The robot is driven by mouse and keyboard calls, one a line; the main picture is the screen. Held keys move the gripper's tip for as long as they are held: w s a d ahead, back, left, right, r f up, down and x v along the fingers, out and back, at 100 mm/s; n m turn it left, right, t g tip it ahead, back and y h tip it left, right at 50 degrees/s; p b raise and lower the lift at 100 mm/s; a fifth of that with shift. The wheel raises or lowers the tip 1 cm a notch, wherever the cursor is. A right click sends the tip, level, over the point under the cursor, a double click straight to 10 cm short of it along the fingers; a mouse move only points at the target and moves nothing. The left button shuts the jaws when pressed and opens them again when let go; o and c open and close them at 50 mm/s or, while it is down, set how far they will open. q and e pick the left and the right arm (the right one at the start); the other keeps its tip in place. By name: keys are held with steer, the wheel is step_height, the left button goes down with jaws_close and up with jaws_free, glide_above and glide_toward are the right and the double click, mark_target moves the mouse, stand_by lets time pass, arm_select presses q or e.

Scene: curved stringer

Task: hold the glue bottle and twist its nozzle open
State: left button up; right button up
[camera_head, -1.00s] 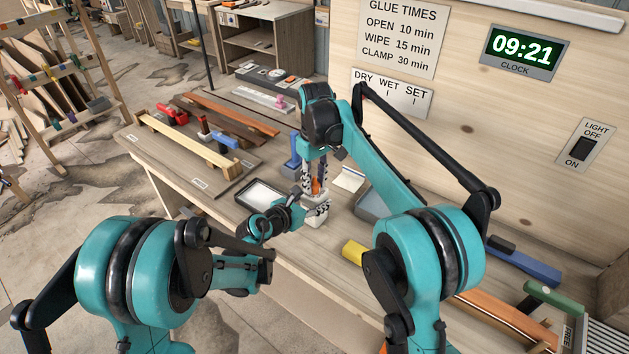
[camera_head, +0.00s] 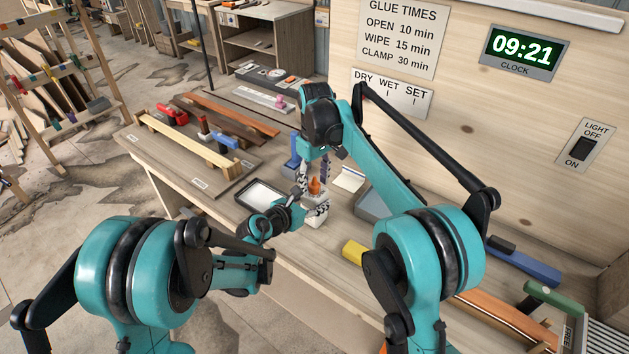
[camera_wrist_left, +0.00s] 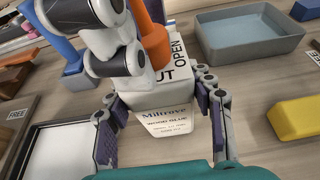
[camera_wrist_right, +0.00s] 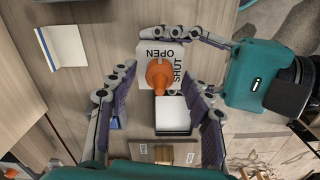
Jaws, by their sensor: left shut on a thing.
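The white glue bottle (camera_head: 318,218) stands upright near the bench's front edge; its label shows in the left wrist view (camera_wrist_left: 168,122). My left gripper (camera_head: 302,212) is shut on the bottle's body, one finger on each side. The orange nozzle (camera_head: 314,187) sits on the bottle's top, which is marked OPEN and SHUT; the right wrist view shows the nozzle (camera_wrist_right: 158,76) from above. My right gripper (camera_wrist_right: 158,92) points down over it, fingers spread on either side with visible gaps. I cannot tell which mark the nozzle points at.
A dark-rimmed tray (camera_head: 243,203) lies left of the bottle, a grey bin (camera_head: 372,205) to its right. A yellow block (camera_head: 353,251) is at the front right. A blue tool (camera_head: 293,160) stands behind. A note pad (camera_head: 350,179) lies at the back.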

mark_target(308, 203)
step_height(308, 203, up, 12)
stand_by(0.6)
arm_select(q)
steer(key=o, duration=2.1)
steer(key=shift+o, duration=0.2)
steer(key=shift+v, duration=2.5)
